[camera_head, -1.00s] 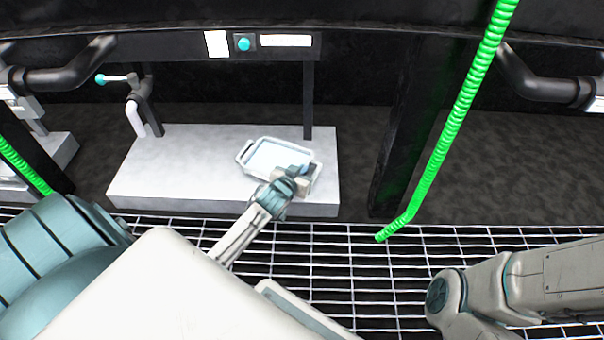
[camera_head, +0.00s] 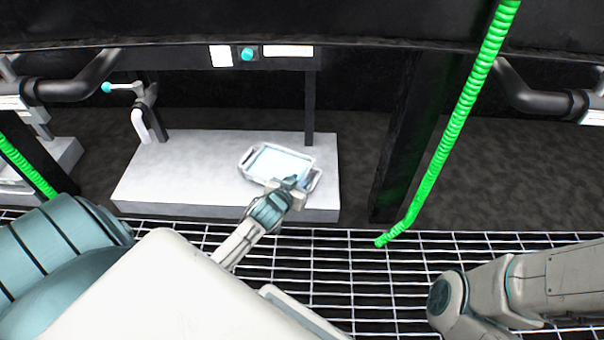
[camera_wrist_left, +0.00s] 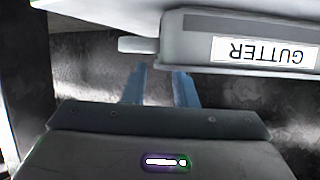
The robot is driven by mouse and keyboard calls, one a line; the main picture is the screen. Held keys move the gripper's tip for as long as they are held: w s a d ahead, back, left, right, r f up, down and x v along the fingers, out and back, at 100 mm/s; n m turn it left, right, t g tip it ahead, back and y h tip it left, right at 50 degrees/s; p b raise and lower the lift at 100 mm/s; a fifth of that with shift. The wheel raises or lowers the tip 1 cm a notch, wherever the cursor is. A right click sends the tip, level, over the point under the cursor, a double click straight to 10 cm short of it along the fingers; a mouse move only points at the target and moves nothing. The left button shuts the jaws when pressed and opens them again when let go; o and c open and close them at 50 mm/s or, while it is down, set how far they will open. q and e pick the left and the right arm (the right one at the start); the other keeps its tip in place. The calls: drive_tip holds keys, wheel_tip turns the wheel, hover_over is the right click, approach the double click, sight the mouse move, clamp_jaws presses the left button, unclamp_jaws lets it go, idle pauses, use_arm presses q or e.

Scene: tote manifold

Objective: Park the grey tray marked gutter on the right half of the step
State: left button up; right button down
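The grey tray (camera_head: 243,164) is on the right half of the pale step (camera_head: 160,170), turned slightly, with its near right end close to the step's front edge. In the left wrist view the tray's side (camera_wrist_left: 195,45) shows the upside-down label GUTTER at the upper right. My left gripper (camera_head: 294,187) is at the tray's near side and covers part of it. In the wrist view its two blue fingers (camera_wrist_left: 160,88) stand apart with nothing seen between them, below the tray wall. My right gripper is out of view; only my right arm shows.
A pipe with a teal-ended lever (camera_head: 142,102) stands at the step's back left. A black post (camera_head: 397,150) and a green hose (camera_head: 448,140) rise to the right of the step. The step's left half is clear. Metal grating (camera_head: 330,262) lies in front.

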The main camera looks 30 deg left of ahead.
use_arm(q)
drive_tip(key=p+v, duration=0.3)
drive_tip(key=v, duration=0.5)
drive_tip(key=shift+s, duration=0.15)
drive_tip(key=shift+d, duration=0.1)
